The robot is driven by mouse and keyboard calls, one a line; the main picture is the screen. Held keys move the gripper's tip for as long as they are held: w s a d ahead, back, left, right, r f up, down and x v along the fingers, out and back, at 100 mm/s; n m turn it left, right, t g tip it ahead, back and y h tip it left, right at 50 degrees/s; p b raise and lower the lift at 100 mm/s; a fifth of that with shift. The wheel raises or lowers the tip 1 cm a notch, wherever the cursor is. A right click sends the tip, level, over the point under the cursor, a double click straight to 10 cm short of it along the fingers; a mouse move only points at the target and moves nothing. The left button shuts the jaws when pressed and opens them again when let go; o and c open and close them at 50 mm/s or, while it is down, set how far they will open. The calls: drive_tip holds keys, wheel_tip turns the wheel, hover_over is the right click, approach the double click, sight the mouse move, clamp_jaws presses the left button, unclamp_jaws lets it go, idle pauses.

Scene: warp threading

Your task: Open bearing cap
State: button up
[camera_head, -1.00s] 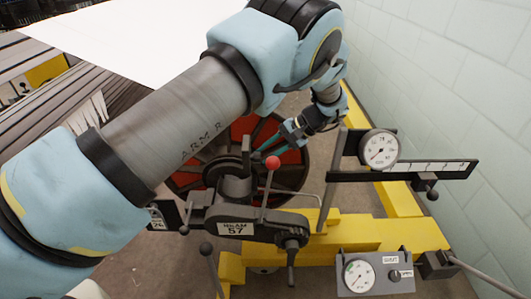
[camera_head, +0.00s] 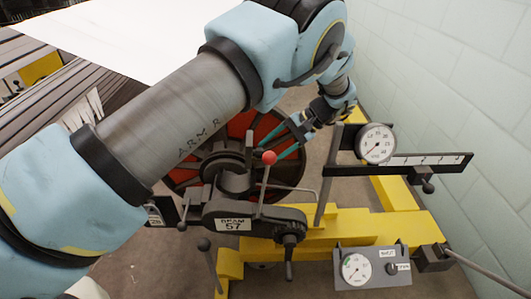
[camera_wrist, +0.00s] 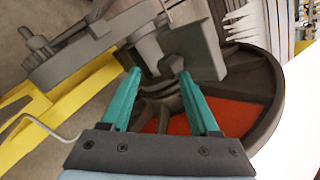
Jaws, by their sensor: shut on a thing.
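The bearing cap (camera_wrist: 205,48) shows in the wrist view as a dark grey block with a stubby knob (camera_wrist: 174,66). My gripper (camera_wrist: 162,76) has its two teal fingers on either side of this knob, shut on it. In the head view the bearing (camera_head: 235,181) is a dark grey housing with an open curved seat, and the cap seems to stand raised behind it (camera_head: 249,152). My gripper (camera_head: 280,152) is just right of the cap there; the contact is too small to make out.
A red-ball lever (camera_head: 269,157) stands close in front of the gripper. A large wheel with red panels (camera_head: 187,180) lies behind the bearing. The yellow frame (camera_head: 340,226) carries a dial gauge (camera_head: 376,144) and a dial box (camera_head: 357,270). A pale brick wall (camera_head: 450,60) bounds the right.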

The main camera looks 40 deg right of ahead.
drive_tip(key=v, duration=0.7)
drive_tip(key=shift+d+r, duration=0.15)
drive_tip(key=shift+d, duration=0.2)
drive_tip(key=shift+w, duration=0.1)
